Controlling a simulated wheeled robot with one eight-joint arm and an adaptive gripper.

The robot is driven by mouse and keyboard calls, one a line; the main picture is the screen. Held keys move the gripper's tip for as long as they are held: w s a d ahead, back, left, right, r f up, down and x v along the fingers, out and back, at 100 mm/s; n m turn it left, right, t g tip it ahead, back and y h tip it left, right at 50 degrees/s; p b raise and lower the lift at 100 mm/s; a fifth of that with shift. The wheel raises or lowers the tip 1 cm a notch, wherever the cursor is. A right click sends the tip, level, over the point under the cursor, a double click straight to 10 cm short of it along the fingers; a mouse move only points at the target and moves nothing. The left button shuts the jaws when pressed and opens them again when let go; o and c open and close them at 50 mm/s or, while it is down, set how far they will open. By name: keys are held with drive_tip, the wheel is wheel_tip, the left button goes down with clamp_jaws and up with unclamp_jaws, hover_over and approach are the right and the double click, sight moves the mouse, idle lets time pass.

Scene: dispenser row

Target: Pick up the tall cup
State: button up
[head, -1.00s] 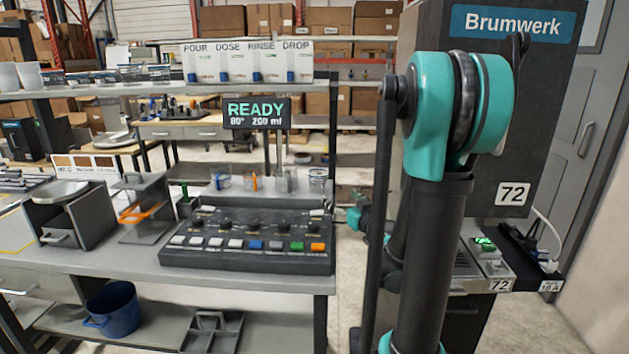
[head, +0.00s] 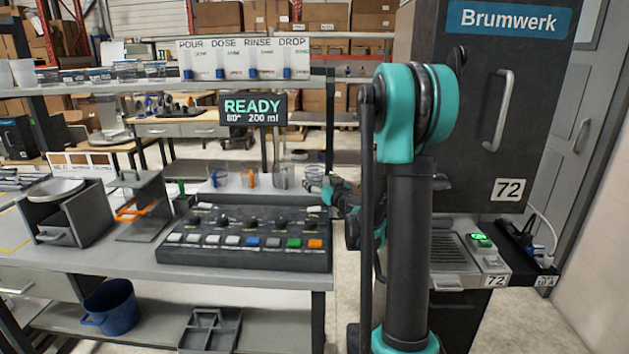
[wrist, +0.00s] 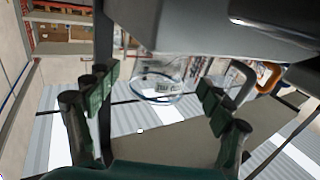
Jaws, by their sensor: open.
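Several clear cups stand in a row behind the button panel in the head view: one with blue (head: 217,177), one with orange (head: 250,178), a taller-looking clear one (head: 281,177), and one at the right end (head: 314,175). I cannot tell for certain which is the tall cup. My gripper (head: 329,191) is beside the right-end cup, partly hidden by my arm. In the wrist view my gripper (wrist: 158,98) is open, its fingers apart. A clear cup (wrist: 160,78) shows between and beyond the fingertips, with no visible contact.
The dark button panel (head: 245,240) lies in front of the cups. The READY display (head: 252,110) and a shelf of dispensers (head: 245,60) stand above. The dark Brumwerk machine (head: 490,120) stands at right. An orange handle (wrist: 268,76) shows right of the fingers.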

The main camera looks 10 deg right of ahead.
sight(318, 178)
drive_tip(key=x, duration=0.3)
drive_tip(key=shift+w+f, duration=0.1)
drive_tip(key=shift+w, duration=0.25)
drive_tip(key=shift+c, duration=0.4)
drive_tip(key=c, duration=1)
drive_tip(key=shift+o, duration=0.2)
